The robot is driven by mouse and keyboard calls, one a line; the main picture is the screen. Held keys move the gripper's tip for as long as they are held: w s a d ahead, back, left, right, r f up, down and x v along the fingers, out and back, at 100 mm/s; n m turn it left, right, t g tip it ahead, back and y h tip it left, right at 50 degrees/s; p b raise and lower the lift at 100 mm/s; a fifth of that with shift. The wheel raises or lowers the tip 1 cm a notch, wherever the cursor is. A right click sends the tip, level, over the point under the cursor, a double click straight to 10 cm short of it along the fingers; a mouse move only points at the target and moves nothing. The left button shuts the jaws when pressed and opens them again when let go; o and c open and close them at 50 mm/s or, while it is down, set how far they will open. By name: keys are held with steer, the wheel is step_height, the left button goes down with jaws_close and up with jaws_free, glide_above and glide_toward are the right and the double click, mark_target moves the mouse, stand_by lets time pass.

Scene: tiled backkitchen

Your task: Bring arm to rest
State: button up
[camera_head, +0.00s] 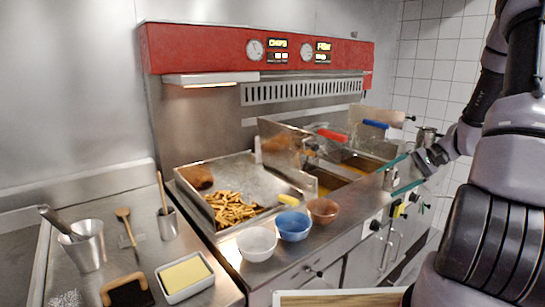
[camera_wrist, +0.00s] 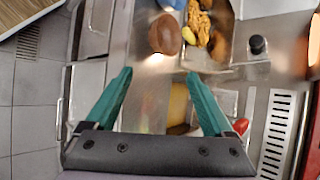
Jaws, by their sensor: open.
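My gripper (camera_head: 393,174) is at the right in the head view, held near the fryer's front edge, with my arm reaching in from the right. In the wrist view its two teal fingers (camera_wrist: 158,80) are spread apart with nothing held between them. Beyond the fingertips in that view are a brown bowl (camera_wrist: 166,35) and fries (camera_wrist: 203,24). A yellow oil surface (camera_wrist: 178,105) shows between the fingers, below them.
A steel fryer with a red panel (camera_head: 210,48) stands at the back. Fryer baskets have a red handle (camera_head: 332,135) and a blue handle (camera_head: 376,124). White (camera_head: 257,244), blue (camera_head: 293,226) and brown (camera_head: 322,210) bowls line the front edge. A butter dish (camera_head: 184,277) sits left.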

steer(key=s+a+r+n+t+h, duration=0.1)
steer(key=s+a+r+h, duration=0.3)
steer(key=s+r, duration=0.5)
steer(key=s+a+r+n+t+h, duration=0.2)
steer(key=s+a+r+t+h, duration=0.2)
steer(key=r, duration=1.2)
steer(key=shift+s+a+r, duration=0.35)
steer(key=shift+s+a, duration=1.25)
steer(key=shift+s, duration=1.1)
